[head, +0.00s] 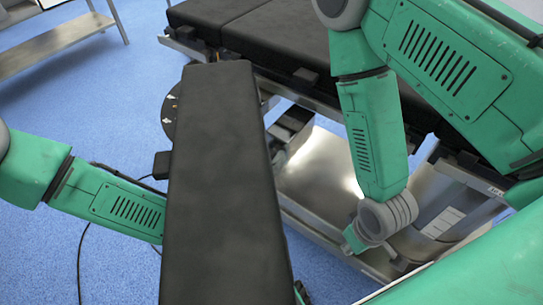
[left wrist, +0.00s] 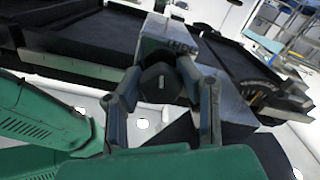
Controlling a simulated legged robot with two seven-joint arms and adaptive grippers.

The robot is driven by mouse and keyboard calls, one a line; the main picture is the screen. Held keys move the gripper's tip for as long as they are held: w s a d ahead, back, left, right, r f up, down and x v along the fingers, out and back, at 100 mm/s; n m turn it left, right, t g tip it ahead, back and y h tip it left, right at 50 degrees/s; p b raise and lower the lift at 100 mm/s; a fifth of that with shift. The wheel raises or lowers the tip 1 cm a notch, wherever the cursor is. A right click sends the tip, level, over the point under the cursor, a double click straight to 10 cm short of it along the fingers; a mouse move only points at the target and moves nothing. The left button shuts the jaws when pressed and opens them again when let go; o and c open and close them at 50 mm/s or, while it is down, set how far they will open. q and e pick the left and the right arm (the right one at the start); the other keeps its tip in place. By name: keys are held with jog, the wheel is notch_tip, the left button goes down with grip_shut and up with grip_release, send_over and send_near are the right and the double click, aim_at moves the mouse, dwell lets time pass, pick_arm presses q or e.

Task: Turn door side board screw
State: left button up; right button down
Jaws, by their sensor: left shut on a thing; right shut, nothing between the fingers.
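The long black padded board (head: 215,190) runs from the operating table toward me in the head view. My left arm comes in from the left and passes under it, so the board hides my left gripper there. In the left wrist view my left gripper (left wrist: 163,78) has its two fingers on either side of a dark, faceted screw knob (left wrist: 157,90), shut on it. The knob sits below a grey metal block (left wrist: 165,35). My right arm hangs at the right in the head view, apart from the board; its fingers are not visible.
The black-padded operating table (head: 275,35) stands at the back, with its metal base (head: 320,165) right of the board. A metal bench (head: 50,45) stands at upper left. Dark cables (head: 85,235) lie on the blue floor, otherwise clear at the left.

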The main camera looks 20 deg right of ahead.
pick_arm(q)
jog(key=shift+a+f, duration=0.15)
jog(key=shift+f, duration=0.1)
jog(key=o, duration=1.2)
jog(key=shift+c, duration=0.2)
jog(key=shift+a+r, duration=0.2)
jog(key=v, duration=1.2)
jog(key=shift+d+f, duration=0.1)
